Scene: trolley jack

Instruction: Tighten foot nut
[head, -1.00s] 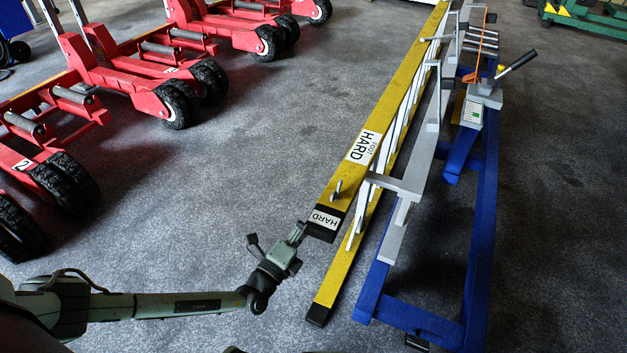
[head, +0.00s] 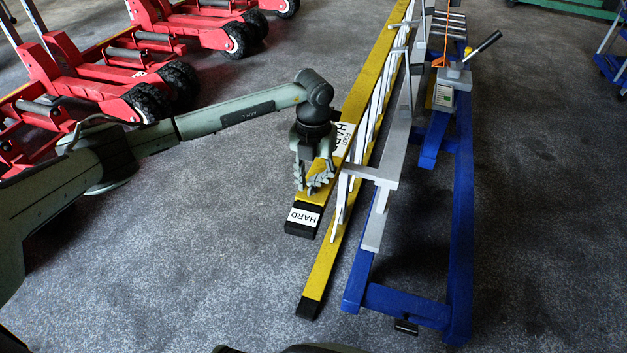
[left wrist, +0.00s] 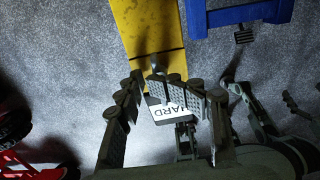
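The foot's label (left wrist: 162,111) also shows between the fingers in the left wrist view. A small grey foot nut (left wrist: 155,64) stands on the yellow rail just beyond my left fingertips in that view. In the head view the nut is hidden behind my gripper. My left gripper (head: 315,181) points down over the rail near the foot. Its fingers (left wrist: 166,82) are apart, with nothing held between them. Contact with the nut cannot be told.
A blue stand (head: 460,220) with grey brackets (head: 375,173) holds the ladder close on the right. A black-handled lever unit (head: 459,74) sits on it. Red trolley jacks (head: 125,85) line the upper left.

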